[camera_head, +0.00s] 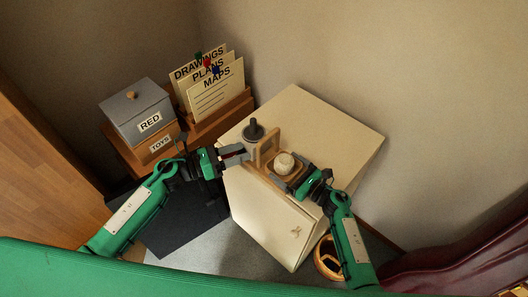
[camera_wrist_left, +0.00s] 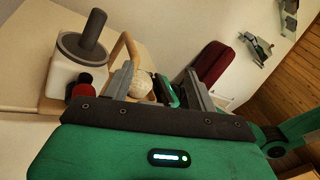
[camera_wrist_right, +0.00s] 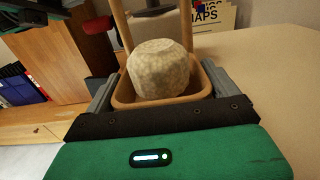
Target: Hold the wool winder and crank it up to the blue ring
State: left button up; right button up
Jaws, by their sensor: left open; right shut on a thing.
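The wool winder stands on the cream cabinet top: a wooden tray (camera_wrist_right: 165,103), an upright wooden frame (camera_head: 266,149) and a pale wool ball (camera_head: 285,163). The ball also shows in the right wrist view (camera_wrist_right: 158,70). A pale block (camera_wrist_left: 62,75) beside the frame carries a grey disc with a dark grey post (camera_wrist_left: 93,30). A red knob with a black base (camera_wrist_left: 80,88) shows by the block. My right gripper (camera_head: 303,179) is shut on the tray, one finger on each side. My left gripper (camera_head: 240,153) is open and empty left of the frame. I cannot make out the blue ring.
The cabinet top (camera_head: 338,136) is clear to the right and behind. A grey box marked RED (camera_head: 138,112) and a wooden file holder (camera_head: 222,116) with cards stand at the left. A round wooden basket (camera_head: 328,260) sits low at the right.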

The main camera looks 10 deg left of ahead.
aim_at(222, 159)
pick_arm(q)
jog(key=s+a+f+n+t+y, duration=0.45)
jog(key=a+f+n+t, duration=0.2)
jog(key=a+n, duration=0.3)
jog(key=shift+m+g+y, duration=0.35)
jog(key=shift+a+f+x, duration=0.1)
jog(key=shift+f+x, duration=0.05)
jog(key=shift+x, duration=2.4)
jog(key=shift+a+f+x, duration=0.1)
jog(key=shift+x, duration=2.45)
jog(key=shift+w, duration=0.15)
jog(key=c, duration=1.1)
jog(key=shift+a, duration=0.1)
